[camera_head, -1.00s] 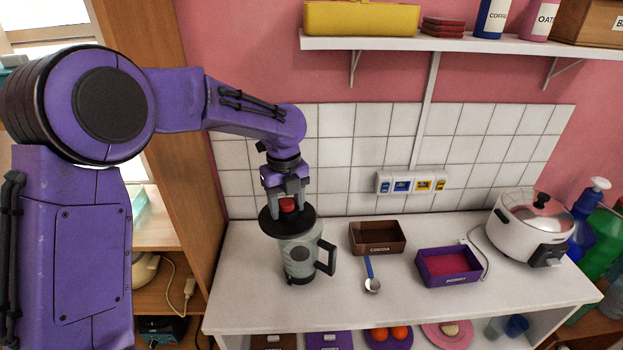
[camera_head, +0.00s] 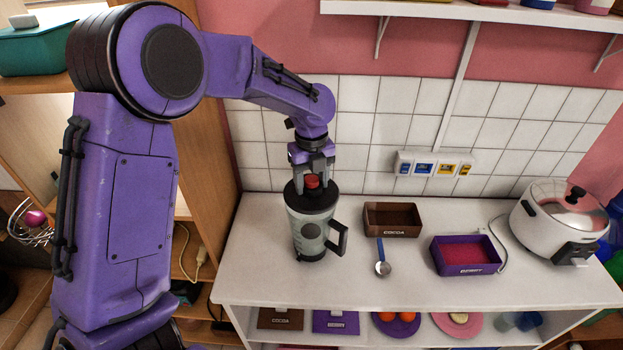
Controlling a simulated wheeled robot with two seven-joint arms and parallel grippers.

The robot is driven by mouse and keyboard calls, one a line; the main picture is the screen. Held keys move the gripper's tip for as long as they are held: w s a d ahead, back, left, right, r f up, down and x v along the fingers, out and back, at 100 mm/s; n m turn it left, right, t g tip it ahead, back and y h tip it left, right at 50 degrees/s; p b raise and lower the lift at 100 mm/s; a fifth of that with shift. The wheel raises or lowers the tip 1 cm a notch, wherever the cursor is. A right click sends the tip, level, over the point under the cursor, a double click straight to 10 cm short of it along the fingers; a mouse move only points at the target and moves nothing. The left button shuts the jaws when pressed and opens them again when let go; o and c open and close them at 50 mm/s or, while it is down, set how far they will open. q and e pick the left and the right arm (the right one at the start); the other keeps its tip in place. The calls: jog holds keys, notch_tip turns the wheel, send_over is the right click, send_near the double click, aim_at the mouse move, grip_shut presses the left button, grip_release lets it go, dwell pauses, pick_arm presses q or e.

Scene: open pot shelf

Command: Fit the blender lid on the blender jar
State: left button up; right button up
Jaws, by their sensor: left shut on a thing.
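The blender jar (camera_head: 312,240) is a grey-green, see-through jar with a dark handle on its right. It stands upright at the left of the white counter. The blender lid (camera_head: 296,199) is a dark disc with a red knob. It covers the jar's mouth, roughly level, with no clear gap; I cannot tell whether it is fully seated. My left gripper (camera_head: 312,179) points down from above and is shut on the lid's red knob. The jar's rim is hidden under the lid. My right gripper is out of view.
A brown cocoa box (camera_head: 392,231), a blue-handled spoon (camera_head: 381,268) and a purple berry box (camera_head: 466,272) lie right of the jar. A white cooker (camera_head: 542,226) stands farther right. The counter (camera_head: 400,290) is clear in front.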

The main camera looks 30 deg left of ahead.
pick_arm(q)
jog(key=shift+s+a+r, duration=0.1)
jog(key=shift+s+r, duration=0.05)
jog(key=shift+s, duration=0.35)
jog(key=shift+w, duration=0.3)
dwell(0.4)
jog(key=shift+f, duration=0.85)
jog(key=shift+f, duration=0.55)
jog(key=o, duration=1.4)
jog(key=shift+o, duration=0.2)
